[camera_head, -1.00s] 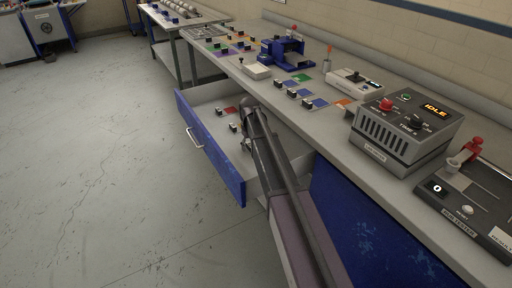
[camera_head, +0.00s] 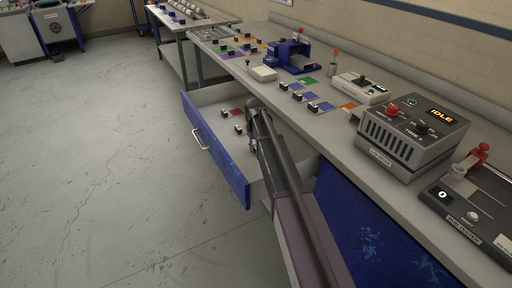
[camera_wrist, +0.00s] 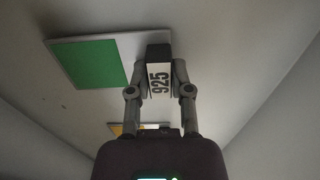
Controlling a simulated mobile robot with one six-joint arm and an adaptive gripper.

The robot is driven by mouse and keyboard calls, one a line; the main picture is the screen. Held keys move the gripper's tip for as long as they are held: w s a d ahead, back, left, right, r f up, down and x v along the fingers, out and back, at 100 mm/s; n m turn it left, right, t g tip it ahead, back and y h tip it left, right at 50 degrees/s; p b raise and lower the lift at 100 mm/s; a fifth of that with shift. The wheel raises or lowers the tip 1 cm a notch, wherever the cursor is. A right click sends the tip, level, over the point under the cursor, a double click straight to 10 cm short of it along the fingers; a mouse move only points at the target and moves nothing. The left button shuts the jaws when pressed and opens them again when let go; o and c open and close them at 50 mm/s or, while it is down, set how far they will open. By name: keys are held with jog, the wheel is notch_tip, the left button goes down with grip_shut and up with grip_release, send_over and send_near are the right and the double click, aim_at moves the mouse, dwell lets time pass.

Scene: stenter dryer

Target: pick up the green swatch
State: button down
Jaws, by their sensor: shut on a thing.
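In the wrist view, the green swatch (camera_wrist: 90,63) is a pale card with a green panel and a black grip block labelled 925 (camera_wrist: 159,80). My gripper (camera_wrist: 160,88) is shut on that block, one finger on each side. I cannot tell whether the card is lifted clear of the drawer floor. In the head view, my gripper (camera_head: 250,146) is down inside the open blue drawer (camera_head: 222,160), and my arm hides the held swatch there.
A red swatch (camera_head: 236,113) lies in the drawer. A yellow swatch (camera_wrist: 125,129) shows partly behind my gripper. Above, the bench holds several swatches, including another green one (camera_head: 307,81), a blue device (camera_head: 292,55) and a grey IDLE box (camera_head: 410,130). The floor at left is clear.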

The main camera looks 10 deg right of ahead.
jog(key=shift+r+p, duration=1.35)
jog(key=shift+r, duration=0.2)
jog(key=s+a, duration=0.1)
jog(key=s, duration=0.4)
jog(key=s+a+r+p, duration=0.1)
jog(key=s, duration=0.4)
jog(key=s+a, duration=0.2)
jog(key=s, duration=0.3)
jog(key=shift+s+r, duration=0.15)
jog(key=shift+s, duration=0.15)
jog(key=shift+r, duration=0.1)
notch_tip(320, 180, up, 12)
jog(key=p, duration=1.2)
jog(key=shift+p, duration=0.35)
jog(key=shift+s, duration=0.1)
